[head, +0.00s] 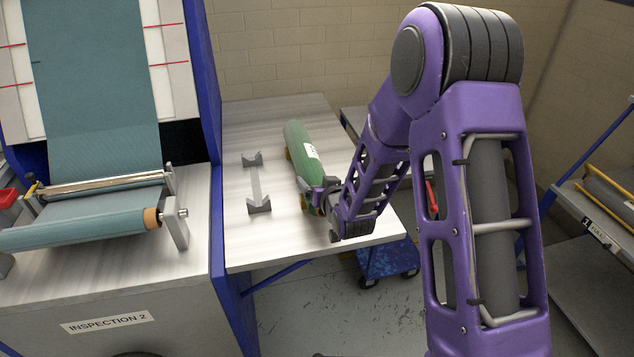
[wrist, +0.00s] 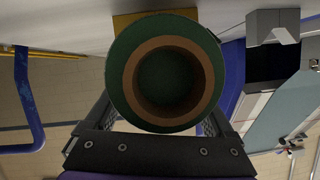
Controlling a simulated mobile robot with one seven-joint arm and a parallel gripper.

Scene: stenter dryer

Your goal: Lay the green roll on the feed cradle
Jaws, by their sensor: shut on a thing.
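The green roll (head: 304,152) with a white label lies lengthwise above the side table, right of the feed cradle. The grey feed cradle (head: 255,183) has two V-shaped supports joined by a bar, and it is empty. My gripper (head: 322,194) is shut on the near end of the green roll. In the wrist view the roll (wrist: 120,60) shows end-on with a brown core, between the fingers of my gripper (wrist: 165,115). Yellow pieces (head: 288,154) show under the roll; I cannot tell whether it rests on them.
The side table (head: 240,230) has bare room around the cradle. The inspection machine (head: 110,285) with blue-green fabric and a blue frame stands at left. A blue trolley (head: 388,260) is below the table's right edge. A rack (head: 600,200) stands at far right.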

